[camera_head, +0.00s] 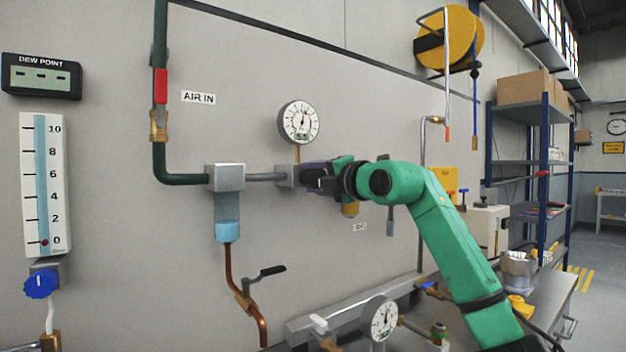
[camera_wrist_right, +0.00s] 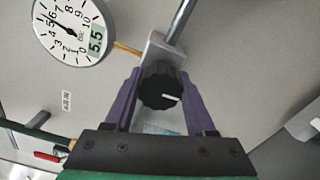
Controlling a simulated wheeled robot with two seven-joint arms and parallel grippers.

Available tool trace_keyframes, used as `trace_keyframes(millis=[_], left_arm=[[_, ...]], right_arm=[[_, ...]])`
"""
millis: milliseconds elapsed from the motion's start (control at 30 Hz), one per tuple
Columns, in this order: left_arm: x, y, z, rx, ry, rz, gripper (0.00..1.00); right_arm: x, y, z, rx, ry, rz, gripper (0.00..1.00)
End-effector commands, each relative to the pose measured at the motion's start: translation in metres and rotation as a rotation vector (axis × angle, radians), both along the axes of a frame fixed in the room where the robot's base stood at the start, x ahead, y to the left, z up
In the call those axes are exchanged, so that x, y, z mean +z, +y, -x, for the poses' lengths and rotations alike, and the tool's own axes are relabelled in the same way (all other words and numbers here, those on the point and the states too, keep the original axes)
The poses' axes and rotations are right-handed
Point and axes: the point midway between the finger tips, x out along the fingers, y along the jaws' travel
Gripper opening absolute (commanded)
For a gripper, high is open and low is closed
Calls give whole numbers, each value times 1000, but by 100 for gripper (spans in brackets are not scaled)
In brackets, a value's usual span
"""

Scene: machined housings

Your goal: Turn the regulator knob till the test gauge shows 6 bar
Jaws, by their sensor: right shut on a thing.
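The black regulator knob (camera_wrist_right: 161,88) has a white mark pointing right in the wrist view. My right gripper (camera_wrist_right: 158,95) has its purple fingers on both sides of the knob, shut on it. In the head view my right gripper (camera_head: 318,177) hides the knob at the regulator on the wall pipe. A round gauge (camera_head: 299,121) sits above the regulator; in the wrist view this gauge (camera_wrist_right: 76,29) has a display reading 5.5. A second gauge (camera_head: 380,318) stands lower at the bench, too small to read. I cannot tell which is called the test gauge. My left gripper is not in view.
Left of the regulator, a grey filter block with a clear bowl (camera_head: 227,232) hangs on the pipe. A black-handled valve (camera_head: 267,272) is below it. A dew point display (camera_head: 40,77) and a blue knob (camera_head: 40,284) are at far left. Shelving (camera_head: 545,130) stands at right.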

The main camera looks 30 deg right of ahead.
Motion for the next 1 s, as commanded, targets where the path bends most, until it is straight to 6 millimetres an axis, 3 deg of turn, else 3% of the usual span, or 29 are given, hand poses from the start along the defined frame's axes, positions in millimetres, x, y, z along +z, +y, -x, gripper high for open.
trace_keyframes(millis=[667, 700, 733, 1000], left_arm=[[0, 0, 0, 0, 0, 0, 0], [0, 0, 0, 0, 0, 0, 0], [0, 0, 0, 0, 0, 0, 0], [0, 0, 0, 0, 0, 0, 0]], right_arm=[[1, -1, 0, -2, 6, -65, 0], [1, -1, 0, -2, 6, -65, 71], [1, -1, 0, -2, 6, -65, 82], [0, 0, 0, -1, 8, -64, 86]])
